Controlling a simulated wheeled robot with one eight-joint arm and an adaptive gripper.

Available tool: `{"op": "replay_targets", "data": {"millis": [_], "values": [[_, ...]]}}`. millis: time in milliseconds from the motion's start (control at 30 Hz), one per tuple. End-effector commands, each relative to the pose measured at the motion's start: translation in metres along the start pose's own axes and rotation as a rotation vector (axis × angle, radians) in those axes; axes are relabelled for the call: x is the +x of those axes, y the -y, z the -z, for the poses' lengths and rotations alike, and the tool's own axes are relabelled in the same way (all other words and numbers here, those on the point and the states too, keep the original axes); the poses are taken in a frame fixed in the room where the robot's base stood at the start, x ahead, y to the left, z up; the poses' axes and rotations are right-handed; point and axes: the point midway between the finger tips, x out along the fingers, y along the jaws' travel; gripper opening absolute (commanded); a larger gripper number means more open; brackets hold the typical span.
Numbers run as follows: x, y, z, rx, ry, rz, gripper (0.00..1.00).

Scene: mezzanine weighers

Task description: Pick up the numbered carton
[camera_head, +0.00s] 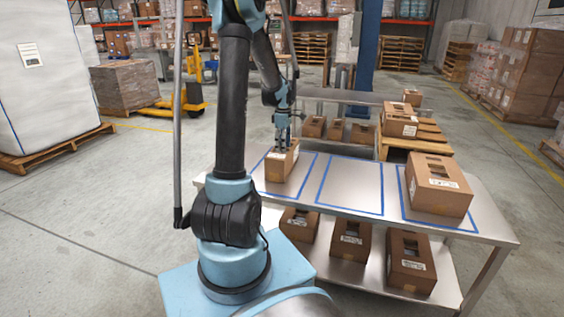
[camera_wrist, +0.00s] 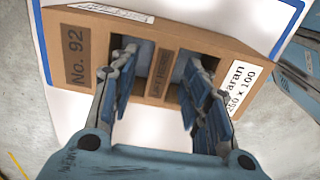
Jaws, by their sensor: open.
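The numbered carton (camera_head: 279,167) is a brown box on the left blue-taped square of the steel table. In the wrist view the carton (camera_wrist: 225,49) shows a dark "No. 92" panel, two openings and a strip with small lettering between them. A white label is at its right end. My gripper (camera_head: 283,137) is above the carton in the head view. In the wrist view my gripper (camera_wrist: 163,62) is open, with one finger at each opening, either side of the middle strip. Whether the fingers touch the strip cannot be told.
Another carton (camera_head: 437,187) sits on the table's right square; the middle square (camera_head: 350,187) is empty. Several cartons stand on the lower shelf (camera_head: 335,267). Behind are a bench with boxes and a wooden pallet stack (camera_head: 412,147). A yellow pallet truck (camera_head: 195,93) stands left.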

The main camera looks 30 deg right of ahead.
Motion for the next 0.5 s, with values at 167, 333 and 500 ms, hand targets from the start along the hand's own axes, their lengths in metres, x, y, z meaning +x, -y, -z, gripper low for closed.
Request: {"op": "replay_targets", "data": {"millis": [167, 333, 500], "values": [[0.019, 0.000, 0.000, 0.000, 0.000, 0.000, 0.43], [0.024, 0.000, 0.000, 0.000, 0.000, 0.000, 0.43], [0.024, 0.000, 0.000, 0.000, 0.000, 0.000, 0.39]]}}
